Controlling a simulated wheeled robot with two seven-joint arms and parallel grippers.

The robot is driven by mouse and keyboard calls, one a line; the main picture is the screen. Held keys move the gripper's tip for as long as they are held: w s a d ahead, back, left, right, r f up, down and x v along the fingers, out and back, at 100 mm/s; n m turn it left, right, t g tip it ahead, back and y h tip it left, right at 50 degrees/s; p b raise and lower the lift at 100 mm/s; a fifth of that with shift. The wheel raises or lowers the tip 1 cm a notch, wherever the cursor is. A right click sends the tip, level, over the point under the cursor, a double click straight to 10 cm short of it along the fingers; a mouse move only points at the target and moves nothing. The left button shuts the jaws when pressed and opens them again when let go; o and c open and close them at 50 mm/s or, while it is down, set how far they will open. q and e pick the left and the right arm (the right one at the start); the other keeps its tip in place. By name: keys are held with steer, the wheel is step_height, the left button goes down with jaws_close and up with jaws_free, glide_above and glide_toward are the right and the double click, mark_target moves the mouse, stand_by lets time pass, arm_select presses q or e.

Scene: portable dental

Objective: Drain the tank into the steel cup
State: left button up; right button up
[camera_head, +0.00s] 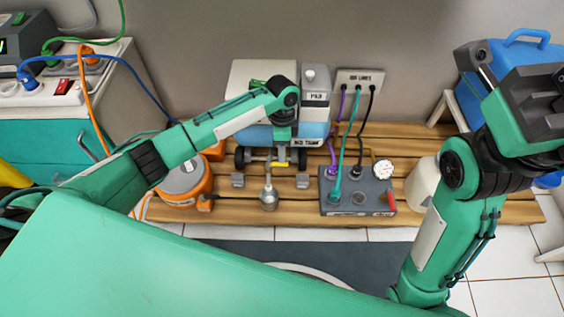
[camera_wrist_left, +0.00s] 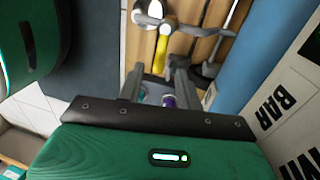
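The tank (camera_head: 310,127) is a wheeled white and blue unit with a label, standing at the back of the wooden slatted platform. A yellow tap lever (camera_head: 279,164) shows low at its front; the lever also shows in the left wrist view (camera_wrist_left: 162,52). The steel cup (camera_head: 268,199) stands upright below and in front of the tap. My left gripper (camera_head: 282,150) points down at the tank's front, just above the lever. In the left wrist view, its fingers (camera_wrist_left: 158,80) are apart and hold nothing. My right gripper (camera_head: 545,110) is at the right; its fingertips cannot be made out.
A grey box (camera_head: 357,197) with cables and a gauge (camera_head: 383,170) stands right of the cup. An orange and grey canister (camera_head: 184,184) is on the left. A blue jug (camera_head: 520,58) is at the far right. Cables run to the wall plate (camera_head: 360,78).

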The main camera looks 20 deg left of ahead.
mark_target(278, 165)
arm_select(q)
steer(key=shift+s+d+f+b, duration=0.1)
steer(key=shift+f+b, duration=0.15)
steer(key=shift+f, duration=0.35)
steer(key=shift+s+a+f+b, duration=0.15)
steer(key=shift+f+b, duration=0.1)
steer(key=shift+f, duration=0.4)
steer(key=shift+s+d+f+b, duration=0.15)
steer(key=shift+f+b, duration=0.1)
steer(key=shift+f, duration=0.35)
steer(key=shift+c, duration=0.3)
jaws_close()
